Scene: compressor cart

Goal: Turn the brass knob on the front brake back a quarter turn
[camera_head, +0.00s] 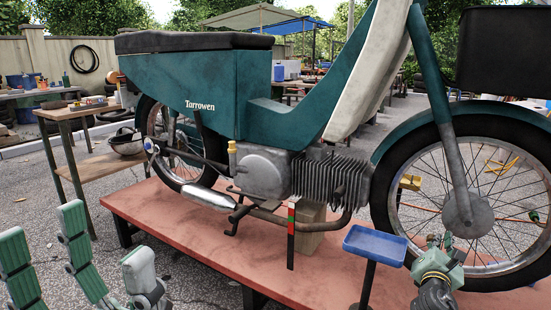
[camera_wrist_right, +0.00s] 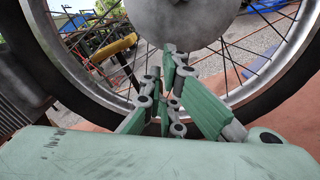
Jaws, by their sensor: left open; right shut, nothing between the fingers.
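The front wheel (camera_head: 397,200) of a teal motorbike stands at the right of the head view, with a grey round hub (camera_head: 465,213). The hub also fills the top middle of the right wrist view (camera_wrist_right: 178,20). I cannot make out a brass knob on the front brake in either view. My right gripper (camera_head: 441,242) is shut and empty, in front of the wheel just below the hub. Its closed fingers (camera_wrist_right: 170,85) point toward the hub's lower edge; contact cannot be told. My left gripper (camera_head: 80,250) is open and empty at the lower left, far from the wheel.
The bike stands on a red platform (camera_head: 190,230). A blue tray (camera_head: 375,245) on a dark post stands left of my right gripper. A red, white and green striped post (camera_head: 291,235) is near the engine. A wooden table (camera_head: 80,115) is at the left.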

